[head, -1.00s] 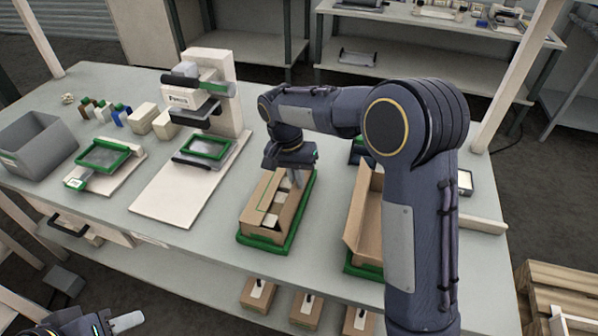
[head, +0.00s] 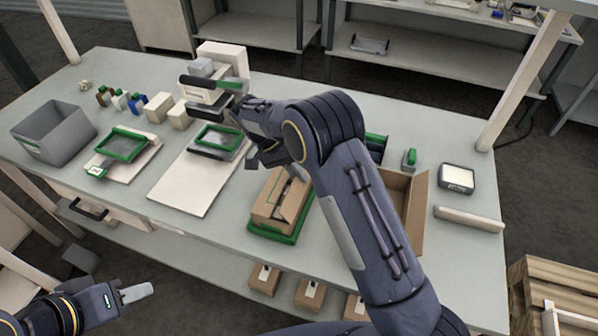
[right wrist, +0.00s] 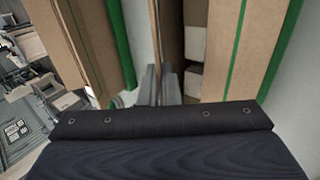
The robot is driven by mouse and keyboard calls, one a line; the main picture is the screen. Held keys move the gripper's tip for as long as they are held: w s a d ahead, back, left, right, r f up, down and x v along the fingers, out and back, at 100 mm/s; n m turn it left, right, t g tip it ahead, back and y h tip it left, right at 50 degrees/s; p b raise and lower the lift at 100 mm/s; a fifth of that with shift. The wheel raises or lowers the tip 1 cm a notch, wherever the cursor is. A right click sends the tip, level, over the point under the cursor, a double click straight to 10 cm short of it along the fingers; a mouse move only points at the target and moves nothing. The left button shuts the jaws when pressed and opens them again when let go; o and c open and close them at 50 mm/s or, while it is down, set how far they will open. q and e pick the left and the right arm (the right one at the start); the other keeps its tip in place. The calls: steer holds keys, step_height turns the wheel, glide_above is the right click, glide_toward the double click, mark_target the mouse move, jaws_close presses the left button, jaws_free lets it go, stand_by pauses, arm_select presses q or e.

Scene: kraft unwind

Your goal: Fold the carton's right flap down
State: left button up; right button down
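The kraft carton (head: 268,213) sits in a green tray (head: 276,237) near the table's front edge. Its top shows a gap between two flaps, and pale boxes (right wrist: 193,52) show inside in the right wrist view. One broad flap (right wrist: 238,45) with a green line lies on one side of the gap; a narrow kraft strip (right wrist: 166,35) stands on the other. My right gripper (right wrist: 159,86) has its fingers close together at the strip's end; contact cannot be told. In the head view my arm partly hides it. My left gripper (head: 138,292) is low at left, away from the carton.
A second, open carton (head: 416,205) stands to the right, partly behind my right arm. A pale press-like machine (head: 222,62) stands behind left, with a grey bin (head: 52,137) at far left. A cream bar (head: 468,219) lies at the right.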

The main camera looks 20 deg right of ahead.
steer(key=c, duration=1.6)
jaws_free()
steer(key=shift+c, duration=0.2)
steer(key=shift+w+r, duration=0.1)
steer(key=shift+r, duration=0.25)
steer(key=r, duration=0.2)
steer(key=b, duration=0.1)
steer(key=shift+s+a+r, duration=0.1)
steer(key=shift+s+r, duration=0.15)
steer(key=shift+r, duration=0.15)
steer(key=s+r, duration=0.2)
steer(key=s+a+r+b, duration=0.1)
steer(key=s+r, duration=0.1)
steer(key=shift+r+b, duration=0.3)
steer(key=shift+r, duration=0.1)
steer(key=s+a+r+b, duration=0.2)
steer(key=s+r, duration=0.2)
steer(key=s, duration=0.5)
steer(key=shift+a+r, duration=0.25)
steer(key=shift+r, duration=0.1)
steer(key=shift+s, duration=0.1)
